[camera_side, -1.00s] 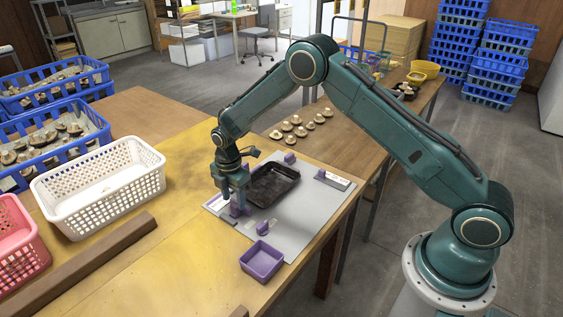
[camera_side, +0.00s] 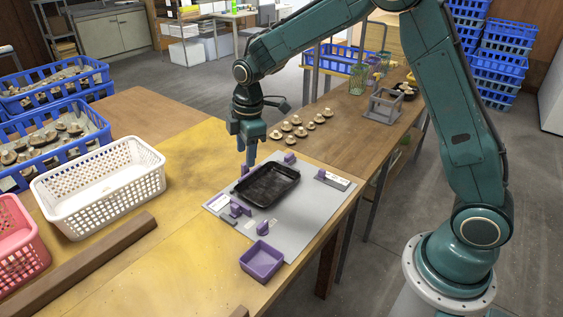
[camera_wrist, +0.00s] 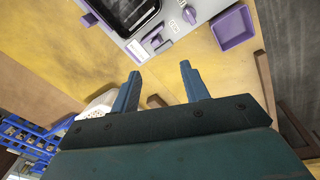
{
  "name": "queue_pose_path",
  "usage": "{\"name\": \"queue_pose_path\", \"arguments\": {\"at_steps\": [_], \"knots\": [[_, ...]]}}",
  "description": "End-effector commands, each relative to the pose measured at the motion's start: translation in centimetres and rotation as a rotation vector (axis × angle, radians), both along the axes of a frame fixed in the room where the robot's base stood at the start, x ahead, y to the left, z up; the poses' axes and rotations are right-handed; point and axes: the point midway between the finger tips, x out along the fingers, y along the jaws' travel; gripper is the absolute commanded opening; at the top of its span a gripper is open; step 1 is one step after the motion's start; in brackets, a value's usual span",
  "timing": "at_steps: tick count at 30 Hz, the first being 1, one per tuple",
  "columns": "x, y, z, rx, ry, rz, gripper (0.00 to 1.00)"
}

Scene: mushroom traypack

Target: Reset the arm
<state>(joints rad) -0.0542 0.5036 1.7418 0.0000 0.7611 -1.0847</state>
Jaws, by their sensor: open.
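My gripper (camera_side: 248,158) hangs fingers down in the side view, raised just beyond the far left corner of the grey board. In the wrist view its two blue fingers (camera_wrist: 160,82) are spread apart with nothing between them. The black tray (camera_side: 268,185) lies empty on the grey board (camera_side: 290,222), between several purple blocks, and its end shows at the top of the wrist view (camera_wrist: 126,14). A purple square bin (camera_side: 262,261) stands at the board's near edge and also shows in the wrist view (camera_wrist: 232,27).
A white basket (camera_side: 105,190) and a pink basket (camera_side: 20,240) stand at left, with a brown bar (camera_side: 85,268) in front. Several mushrooms (camera_side: 300,125) lie on the brown table behind. Blue crates with mushrooms (camera_side: 55,150) are at far left. The yellow tabletop between the basket and board is clear.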

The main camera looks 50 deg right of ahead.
Motion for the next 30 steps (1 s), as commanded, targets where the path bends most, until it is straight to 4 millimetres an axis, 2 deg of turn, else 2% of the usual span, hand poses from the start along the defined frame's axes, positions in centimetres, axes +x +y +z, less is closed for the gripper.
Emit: {"name": "queue_pose_path", "arguments": {"at_steps": [1,3,12,21,30], "knots": [[-0.8,-0.1,1.4,0.005,-0.014,-0.033,0.45],[-1.8,-0.3,3.0,0.013,-0.029,-0.079,0.45],[-6.9,-1.0,8.7,0.053,-0.091,-0.279,0.45],[-12.7,-1.6,12.8,0.105,-0.15,-0.477,0.45],[-18.8,-2.0,15.2,0.169,-0.208,-0.673,0.45]]}}
